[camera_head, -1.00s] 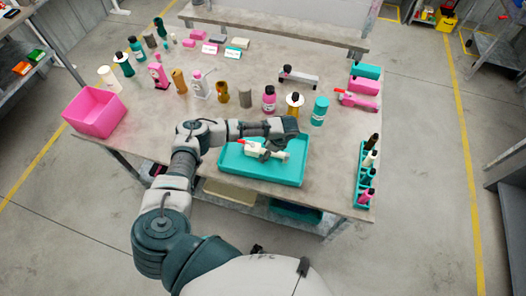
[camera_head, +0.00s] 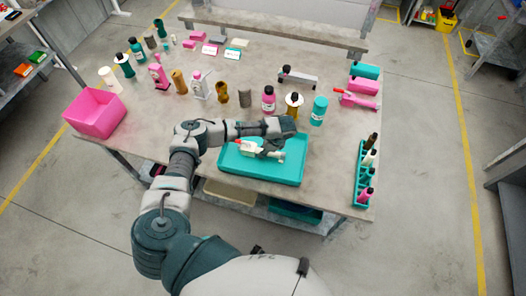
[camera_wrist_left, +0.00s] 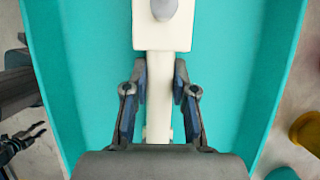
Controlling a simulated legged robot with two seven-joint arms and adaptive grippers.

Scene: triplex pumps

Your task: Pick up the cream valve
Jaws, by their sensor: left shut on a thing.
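The cream valve (camera_head: 250,147) has a red handle (camera_head: 239,142) at its left end and lies over the teal tray (camera_head: 260,173). My left gripper (camera_head: 277,144) is at the valve's right part. In the left wrist view the gripper's two fingers (camera_wrist_left: 159,100) are shut around the narrow cream stem of the valve (camera_wrist_left: 162,62). A grey round knob shows at the top of that view. Whether the valve touches the tray floor is unclear. My right gripper is not seen in the head view; a dark claw-like shape (camera_wrist_left: 25,136) in the left wrist view may be it.
Behind the tray stand several bottles, with a teal canister (camera_head: 319,111) nearest at the right. A teal rack of small bottles (camera_head: 360,187) is at the right edge. A pink bin (camera_head: 94,112) stands at the left corner. The tray's front and right parts are clear.

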